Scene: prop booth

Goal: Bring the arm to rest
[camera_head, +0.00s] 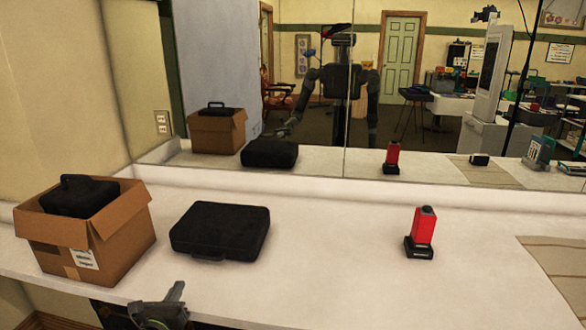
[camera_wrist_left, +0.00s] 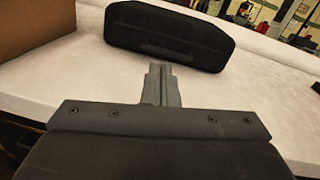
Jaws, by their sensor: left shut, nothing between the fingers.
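My left gripper (camera_head: 178,292) is low at the front edge of the white counter (camera_head: 320,280), in front of the black case and right of the cardboard box. Its fingers are together and empty in the left wrist view (camera_wrist_left: 161,72). A closed black case (camera_head: 220,230) lies flat on the counter, just beyond the fingertips and apart from them; it also shows in the left wrist view (camera_wrist_left: 168,35). My right gripper is not in view.
An open cardboard box (camera_head: 125,258) holding another black case (camera_head: 80,196) stands at the left. A red and black device (camera_head: 423,226) stands upright right of centre. A beige mat (camera_head: 560,265) lies far right. A mirror (camera_head: 300,90) runs behind the counter. The counter's middle is clear.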

